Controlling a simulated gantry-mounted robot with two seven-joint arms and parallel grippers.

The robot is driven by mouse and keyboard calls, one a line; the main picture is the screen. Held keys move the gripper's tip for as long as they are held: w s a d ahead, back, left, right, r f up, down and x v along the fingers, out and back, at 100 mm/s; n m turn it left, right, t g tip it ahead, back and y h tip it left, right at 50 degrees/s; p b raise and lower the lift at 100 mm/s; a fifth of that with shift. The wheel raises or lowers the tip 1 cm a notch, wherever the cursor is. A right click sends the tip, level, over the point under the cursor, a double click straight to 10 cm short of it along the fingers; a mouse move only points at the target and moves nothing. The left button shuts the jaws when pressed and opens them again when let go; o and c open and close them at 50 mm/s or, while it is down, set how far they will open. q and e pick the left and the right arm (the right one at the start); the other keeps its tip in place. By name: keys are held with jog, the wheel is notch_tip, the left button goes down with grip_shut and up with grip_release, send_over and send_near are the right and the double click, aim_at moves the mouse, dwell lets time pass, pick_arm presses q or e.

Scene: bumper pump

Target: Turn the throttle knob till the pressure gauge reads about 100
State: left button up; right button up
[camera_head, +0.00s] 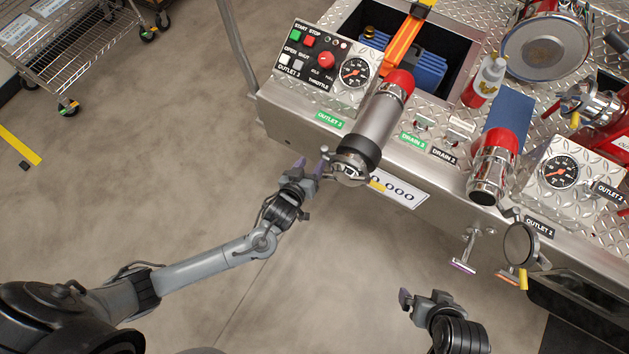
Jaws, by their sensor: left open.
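The throttle knob (326,60) is a red round knob on the control panel (297,75) at the upper left of the truck bumper. The pressure gauge (355,71) is a black dial with an orange needle, just right of the knob. Its reading is too small to tell. My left gripper (311,166) is open and empty, below the panel and in front of the bumper's front face, left of the nozzle's lower end and well apart from the knob. My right gripper (420,297) is at the bottom, clear of the bumper; its fingers appear apart with nothing between them.
A grey nozzle with a red tip (379,118) sticks out between the panel and the drain labels. A second red-and-chrome nozzle (491,165) and another gauge (561,171) are at the right. A wire cart (75,40) stands upper left.

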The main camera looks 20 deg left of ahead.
pick_arm(q)
jog(key=shift+s+d+f+g+b, duration=0.5)
jog(key=shift+s+d+f+b, duration=0.3)
jog(key=shift+s+f, duration=0.35)
pick_arm(e)
jog(key=shift+s+d+f, duration=0.25)
jog(key=shift+s+f, duration=0.05)
jog(key=shift+f, duration=0.3)
jog(key=shift+s+d+f, duration=0.25)
jog(key=shift+s+f, duration=0.05)
jog(key=shift+f, duration=0.25)
pick_arm(q)
jog(key=shift+w, duration=0.1)
pick_arm(e)
jog(key=shift+a, duration=0.1)
